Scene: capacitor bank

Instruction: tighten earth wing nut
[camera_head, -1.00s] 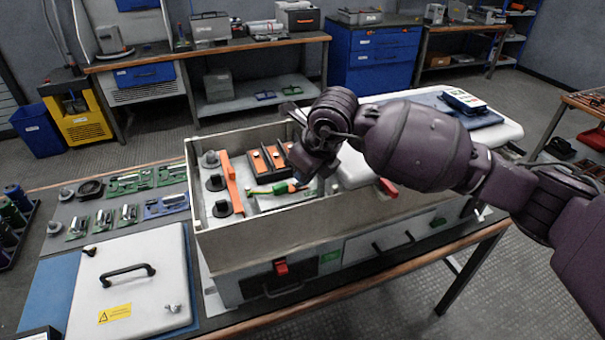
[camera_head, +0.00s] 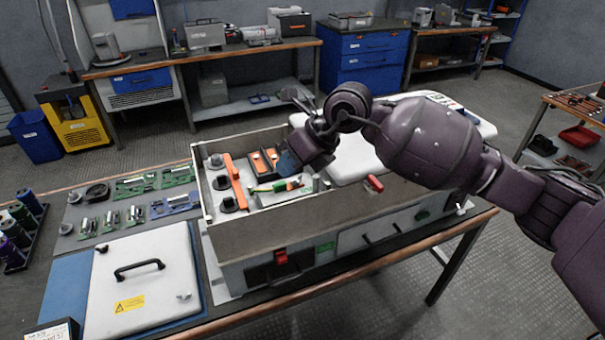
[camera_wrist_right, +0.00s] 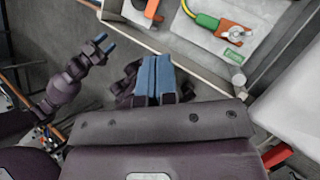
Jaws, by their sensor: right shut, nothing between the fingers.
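The green-and-yellow earth cable (camera_head: 275,186) lies inside the open grey cabinet (camera_head: 290,229). In the right wrist view the cable (camera_wrist_right: 207,21) ends at an orange plate carrying a silver wing nut (camera_wrist_right: 236,33). I cannot tell how tight the nut is. My right gripper (camera_head: 287,163) is above the cabinet, close to the cable end in the head view. Its blue fingers (camera_wrist_right: 153,78) are shut and empty, apart from the nut in the wrist view. My left gripper (camera_wrist_right: 106,43) shows in the wrist view with its two blue fingertips apart and nothing between them.
The cabinet's walls stand around the cable. Inside are an orange bar (camera_head: 236,181) and black round posts (camera_head: 228,205). A white lid with a black handle (camera_head: 139,267) and several green boards (camera_head: 179,175) lie to the left. A red switch handle (camera_head: 375,183) stands at the right.

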